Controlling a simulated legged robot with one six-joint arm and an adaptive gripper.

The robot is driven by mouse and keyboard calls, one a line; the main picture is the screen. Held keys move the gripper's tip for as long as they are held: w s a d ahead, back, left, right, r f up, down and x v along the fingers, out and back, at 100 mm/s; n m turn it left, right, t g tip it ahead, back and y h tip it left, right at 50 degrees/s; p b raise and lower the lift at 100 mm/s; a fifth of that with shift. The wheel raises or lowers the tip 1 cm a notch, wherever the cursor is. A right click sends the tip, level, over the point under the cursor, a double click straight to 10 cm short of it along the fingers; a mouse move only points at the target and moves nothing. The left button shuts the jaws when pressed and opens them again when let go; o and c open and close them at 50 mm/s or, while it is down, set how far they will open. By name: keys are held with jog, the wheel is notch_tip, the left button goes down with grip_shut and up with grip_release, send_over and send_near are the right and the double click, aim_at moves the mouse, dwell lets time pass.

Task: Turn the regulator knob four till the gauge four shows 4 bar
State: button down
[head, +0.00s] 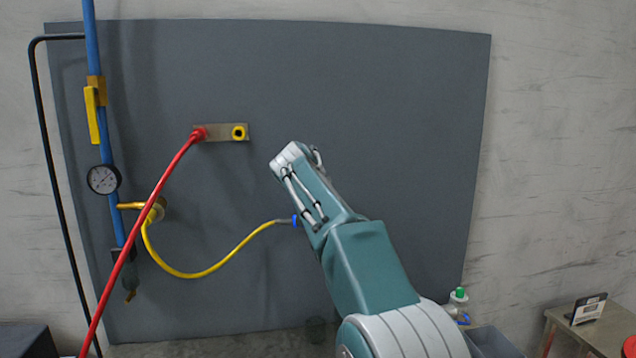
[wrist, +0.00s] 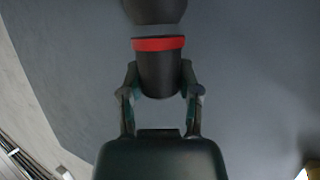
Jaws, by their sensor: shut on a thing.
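In the wrist view my gripper (wrist: 160,82) is shut on a black cylindrical knob (wrist: 160,70) with a red band, one finger on each side. A larger dark rounded body (wrist: 155,9) sits just beyond the knob, cut off by the top edge. I see no number on the knob. In the head view my arm hides the gripper and the knob.
The blue pipe (head: 92,38) carries a yellow lever (head: 91,114). A red hose (head: 145,215) runs from a wall plate (head: 219,133). A yellow hose (head: 205,273) loops toward my arm. A bottle (head: 459,302) and a table (head: 600,328) stand at lower right. The panel's right is clear.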

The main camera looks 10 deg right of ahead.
jog(key=shift+f+m+g+h, duration=0.1)
jog(key=shift+m+g+h, duration=0.3)
jog(key=shift+m+h, duration=0.35)
jog(key=shift+c, duration=1.4)
grip_release()
jog(key=shift+w+a, duration=0.1)
jog(key=shift+a, duration=0.1)
jog(key=v, duration=1.2)
jog(key=shift+f, duration=0.15)
